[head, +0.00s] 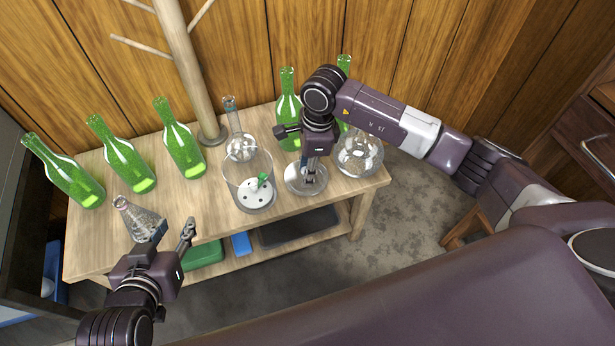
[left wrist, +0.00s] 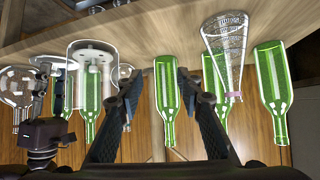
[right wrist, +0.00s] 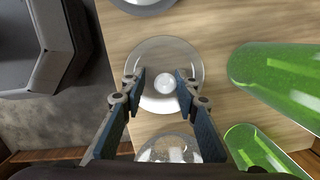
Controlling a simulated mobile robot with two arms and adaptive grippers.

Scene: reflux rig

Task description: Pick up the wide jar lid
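The wide jar lid (head: 292,187) is a clear glass disc with a round knob. It lies on the wooden table near its right end. In the right wrist view the lid (right wrist: 160,50) lies below my right gripper (right wrist: 161,88), and its fingers are apart with the knob between them. I cannot tell whether they touch the knob. In the head view my right gripper (head: 312,176) points down over the lid and partly hides it. My left gripper (head: 172,235) is open and empty at the table's front edge. It also shows open in the left wrist view (left wrist: 157,88).
A clear wide jar (head: 240,192) with a white perforated plate inside stands left of the lid. A round flask (head: 358,163) is close on the right. Several green bottles (head: 181,146) stand along the back. An Erlenmeyer flask (head: 142,222) is near my left gripper.

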